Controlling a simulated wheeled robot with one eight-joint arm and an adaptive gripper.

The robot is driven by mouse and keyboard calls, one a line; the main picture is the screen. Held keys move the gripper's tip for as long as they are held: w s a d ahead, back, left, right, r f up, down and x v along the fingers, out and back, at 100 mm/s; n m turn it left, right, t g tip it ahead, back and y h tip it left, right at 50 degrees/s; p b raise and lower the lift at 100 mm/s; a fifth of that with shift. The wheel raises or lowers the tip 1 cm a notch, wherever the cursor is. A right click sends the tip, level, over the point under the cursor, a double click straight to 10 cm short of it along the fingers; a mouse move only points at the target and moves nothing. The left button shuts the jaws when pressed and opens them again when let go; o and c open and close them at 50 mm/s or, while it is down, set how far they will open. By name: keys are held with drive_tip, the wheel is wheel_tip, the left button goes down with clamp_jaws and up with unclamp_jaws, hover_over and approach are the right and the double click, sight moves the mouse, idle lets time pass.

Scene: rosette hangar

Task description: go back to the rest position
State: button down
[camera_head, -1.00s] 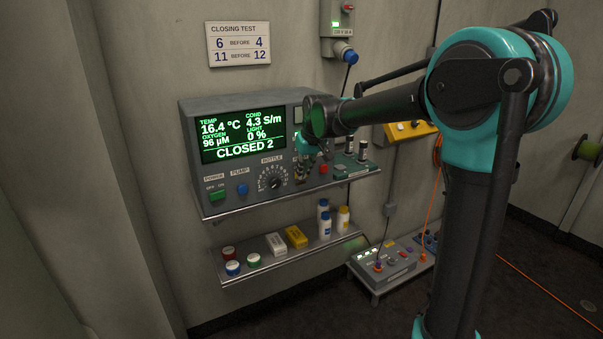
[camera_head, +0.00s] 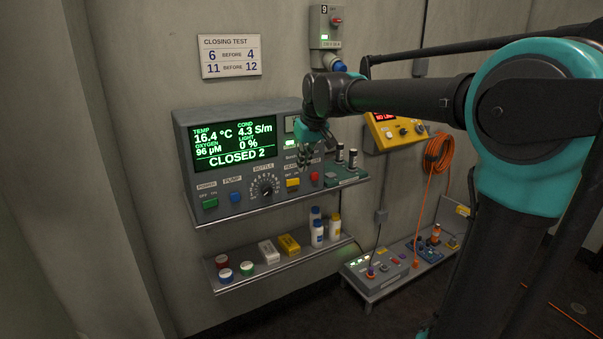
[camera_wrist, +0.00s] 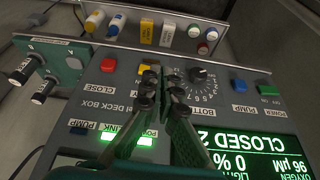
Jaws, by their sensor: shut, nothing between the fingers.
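My gripper (camera_head: 307,158) is in front of the right part of the grey deck box (camera_head: 183,140), with fingers together and nothing held. In the wrist view my gripper (camera_wrist: 165,75) points at the panel between the bottle dial (camera_wrist: 198,75) and the yellow button (camera_wrist: 146,70). I cannot tell the exact gap to the panel, but the dial stands clear of the fingers. The box screen (camera_head: 235,145) reads CLOSED 2, 16.4 °C and light 0 %. My arm reaches in from the right.
A shelf (camera_head: 280,268) below the box carries bottles, boxes and round caps. A small green unit (camera_head: 345,172) stands right of the box. A yellow meter (camera_head: 398,130) and orange cable (camera_head: 437,155) hang right, behind my arm. A low bench (camera_head: 372,293) holds more devices.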

drive_tip(key=s+d+f+m+h, duration=0.1)
drive_tip(key=s+d+f+m, duration=0.1)
drive_tip(key=s+d+f, duration=0.45)
drive_tip(key=s+d+f+m, duration=0.1)
drive_tip(key=s+d+f, duration=0.2)
drive_tip(key=d+f, duration=0.55)
drive_tip(key=s+d+f+m, duration=0.1)
drive_tip(key=s+d+f, duration=0.3)
drive_tip(key=s+f, duration=0.2)
drive_tip(key=s+d+f+m+h, duration=0.1)
drive_tip(key=s+d+f+m, duration=0.1)
drive_tip(key=s+d+f, duration=0.3)
drive_tip(key=s+f, duration=0.1)
drive_tip(key=s, duration=0.2)
drive_tip(key=shift+s+f, duration=0.25)
